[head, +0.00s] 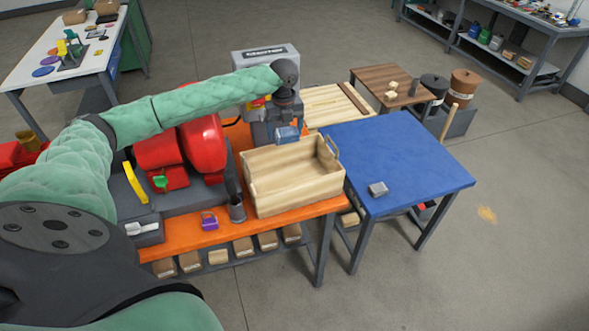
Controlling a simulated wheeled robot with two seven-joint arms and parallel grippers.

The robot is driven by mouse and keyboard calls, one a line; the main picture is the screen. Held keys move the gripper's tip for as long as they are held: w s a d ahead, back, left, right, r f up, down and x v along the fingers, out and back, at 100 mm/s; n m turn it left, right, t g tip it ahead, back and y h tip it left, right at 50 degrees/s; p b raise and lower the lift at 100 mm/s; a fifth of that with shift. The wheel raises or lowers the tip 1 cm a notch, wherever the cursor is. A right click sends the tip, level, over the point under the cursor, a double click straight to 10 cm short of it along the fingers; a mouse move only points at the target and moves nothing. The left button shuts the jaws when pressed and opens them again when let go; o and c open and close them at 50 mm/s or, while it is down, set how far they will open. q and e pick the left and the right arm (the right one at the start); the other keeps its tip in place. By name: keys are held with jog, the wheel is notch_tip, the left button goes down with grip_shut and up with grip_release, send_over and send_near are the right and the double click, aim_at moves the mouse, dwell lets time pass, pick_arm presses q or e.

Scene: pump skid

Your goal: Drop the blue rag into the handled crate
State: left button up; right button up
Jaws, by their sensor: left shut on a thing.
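The blue rag (287,134) is a small blue bundle held in the jaws of my left gripper (286,127). The gripper points down and is shut on the rag, at the back edge of the handled crate as seen in the head view. The handled crate (298,189) is an open box of light wood with a handle at each end, standing on the orange bench. Its visible inside looks empty. The rag appears above the crate's far rim; I cannot tell whether it is over the opening. My right gripper is not in view.
The orange bench (205,237) also carries a red pump (203,148), a grey cup (237,209) and a purple padlock-like item (209,221), left of the crate.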

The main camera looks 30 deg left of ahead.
pick_arm(q)
jog(key=shift+w+a+f+m, duration=0.25)
jog(key=shift+w+f+m, duration=0.15)
jog(key=shift+w, duration=0.15)
jog(key=shift+f, duration=0.15)
jog(key=shift+s+a+f+b, duration=0.1)
jog(key=shift+a+f+b, duration=0.05)
jog(key=shift+f+b, duration=1.05)
jog(key=shift+b, duration=0.1)
notch_tip(320, 180, down, 3)
jog(key=b, duration=0.3)
jog(key=shift+f, duration=0.1)
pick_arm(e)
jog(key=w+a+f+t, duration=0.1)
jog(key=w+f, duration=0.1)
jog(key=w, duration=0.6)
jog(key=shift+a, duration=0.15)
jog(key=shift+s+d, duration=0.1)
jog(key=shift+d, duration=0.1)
